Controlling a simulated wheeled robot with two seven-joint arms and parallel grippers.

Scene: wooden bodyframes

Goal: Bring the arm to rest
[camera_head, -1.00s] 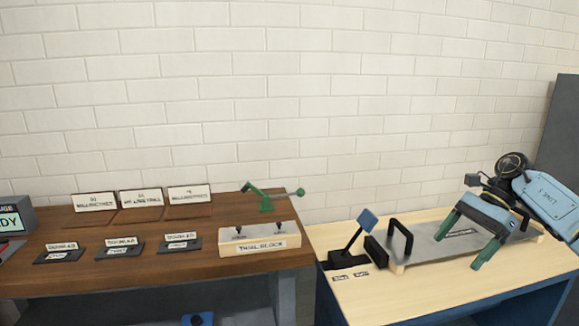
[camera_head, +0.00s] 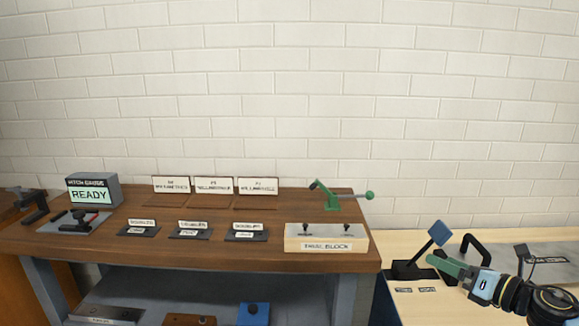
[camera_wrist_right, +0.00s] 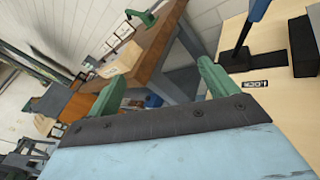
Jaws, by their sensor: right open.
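My right gripper (camera_head: 447,266) is at the lower right of the head view, seen side-on, over the near part of the light wooden table (camera_head: 407,310). It is close to the blue-topped lever (camera_head: 438,234) on its black base; I cannot tell whether they touch. In the right wrist view its two green fingers (camera_wrist_right: 160,86) are spread apart with nothing between them. My left gripper is not in view.
The dark wooden bench (camera_head: 110,250) carries a READY gauge box (camera_head: 93,190), several label cards, a pale block (camera_head: 326,240) and a green toggle clamp (camera_head: 332,198). A black handle (camera_head: 474,243) stands behind my right gripper. Space above the bench is clear.

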